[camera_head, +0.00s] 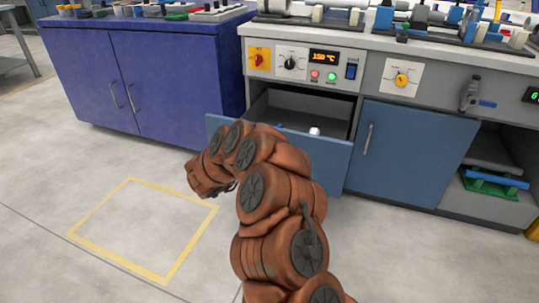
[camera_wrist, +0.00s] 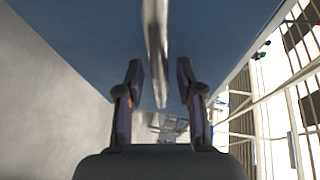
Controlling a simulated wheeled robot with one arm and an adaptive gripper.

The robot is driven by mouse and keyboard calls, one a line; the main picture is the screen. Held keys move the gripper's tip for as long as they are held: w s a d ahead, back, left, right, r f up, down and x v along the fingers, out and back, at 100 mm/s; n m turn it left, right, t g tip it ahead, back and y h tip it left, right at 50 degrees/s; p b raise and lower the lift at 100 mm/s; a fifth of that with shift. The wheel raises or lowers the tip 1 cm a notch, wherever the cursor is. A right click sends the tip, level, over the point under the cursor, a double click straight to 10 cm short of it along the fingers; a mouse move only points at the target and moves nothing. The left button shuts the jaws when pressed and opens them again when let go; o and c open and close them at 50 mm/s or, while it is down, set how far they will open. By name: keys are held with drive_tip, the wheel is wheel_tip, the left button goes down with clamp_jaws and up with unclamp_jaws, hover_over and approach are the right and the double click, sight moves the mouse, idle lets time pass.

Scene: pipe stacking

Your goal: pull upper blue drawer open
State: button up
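The upper blue drawer (camera_head: 328,160) stands pulled out below the control panel in the head view, with its grey inside showing. My arm hides part of its front. In the wrist view the blue drawer front (camera_wrist: 90,40) fills the top. Its metal handle (camera_wrist: 156,45) runs down between my two dark fingers. My gripper (camera_wrist: 159,80) is open around the handle, with a visible gap on each side. In the head view my gripper is mostly hidden by my arm in front of the drawer.
A small white object (camera_head: 315,131) lies in the drawer. A closed blue door (camera_head: 415,150) is to the right, and open shelves (camera_head: 495,185) are beyond it. A purple cabinet (camera_head: 150,80) stands left. The floor with a yellow square outline (camera_head: 145,182) is clear.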

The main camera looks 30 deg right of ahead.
drive_tip(key=shift+a, duration=0.1)
drive_tip(key=v, duration=1.1)
drive_tip(key=shift+a, duration=0.4)
drive_tip(key=shift+r, duration=0.15)
